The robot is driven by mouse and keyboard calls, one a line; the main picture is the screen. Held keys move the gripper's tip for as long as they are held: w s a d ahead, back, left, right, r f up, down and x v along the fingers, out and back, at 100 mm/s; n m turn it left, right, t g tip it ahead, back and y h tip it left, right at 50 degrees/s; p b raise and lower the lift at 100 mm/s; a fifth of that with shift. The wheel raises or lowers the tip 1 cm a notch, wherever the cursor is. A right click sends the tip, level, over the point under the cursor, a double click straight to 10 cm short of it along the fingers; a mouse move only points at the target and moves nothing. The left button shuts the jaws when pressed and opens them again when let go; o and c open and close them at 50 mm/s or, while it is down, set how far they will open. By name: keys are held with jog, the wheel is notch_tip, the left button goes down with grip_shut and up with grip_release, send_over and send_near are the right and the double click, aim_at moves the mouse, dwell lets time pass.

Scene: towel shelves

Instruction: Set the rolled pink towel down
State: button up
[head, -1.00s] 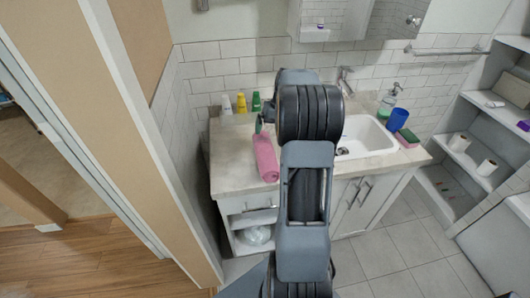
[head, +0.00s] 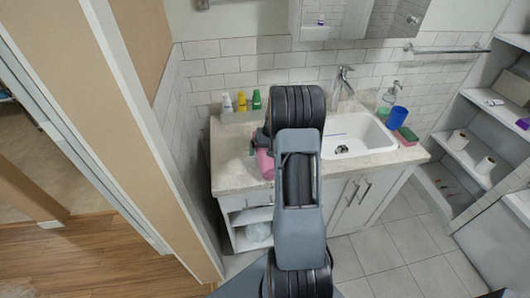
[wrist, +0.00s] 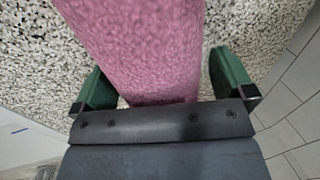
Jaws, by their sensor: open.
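The rolled pink towel (head: 264,164) lies on the left part of the speckled counter (head: 231,167), near its front edge. My arm hides much of it in the head view. In the wrist view the towel (wrist: 145,50) runs between the two green fingers of my gripper (wrist: 162,84). The fingers are apart, one on each side of the towel, with a narrow gap at the right finger. Whether the left finger touches the towel I cannot tell.
Several small bottles (head: 242,101) stand at the counter's back left. The sink (head: 360,135) is right of my arm, with a blue cup (head: 397,118) and a sponge (head: 405,136) beyond it. Shelves (head: 480,150) stand at the right. The counter's left front is clear.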

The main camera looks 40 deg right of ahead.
jog(key=shift+a+f, duration=0.1)
jog(key=shift+f, duration=0.25)
jog(key=c, duration=0.8)
jog(key=shift+r, duration=0.1)
jog(key=shift+c, duration=0.2)
jog(key=shift+r, duration=0.1)
